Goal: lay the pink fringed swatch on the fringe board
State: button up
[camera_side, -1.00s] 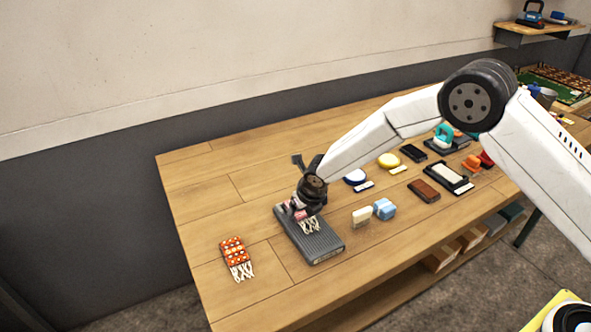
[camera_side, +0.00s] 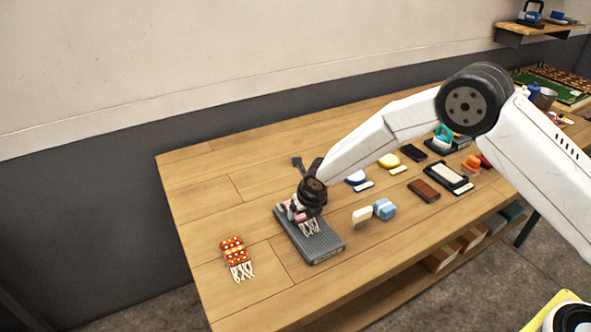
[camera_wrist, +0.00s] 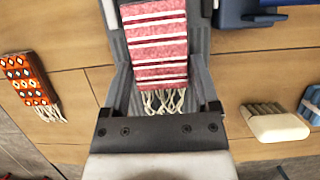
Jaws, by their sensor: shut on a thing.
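The pink fringed swatch (camera_wrist: 158,48) has white stripes and pale fringe hanging at its near end. In the side view it (camera_side: 296,215) is partly hidden by my gripper (camera_side: 302,208). My gripper is shut on the swatch, over the far part of the fringe board. The fringe board (camera_side: 322,247) is a grey ribbed slab, its near part bare. The swatch's fringe shows just above or against the board's ribs; I cannot tell whether the swatch touches it.
An orange patterned fringed swatch (camera_side: 233,252) lies left of the board. A cream brush-like block (camera_side: 362,217) and a blue block (camera_side: 384,209) stand to its right. Several other tools lie farther right. Bare wood lies between the board and the orange swatch.

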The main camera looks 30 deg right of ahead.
dwell(0.3)
jog(key=o, duration=1.1)
jog(key=shift+r, duration=3.45)
jog(key=shift+r, duration=0.1)
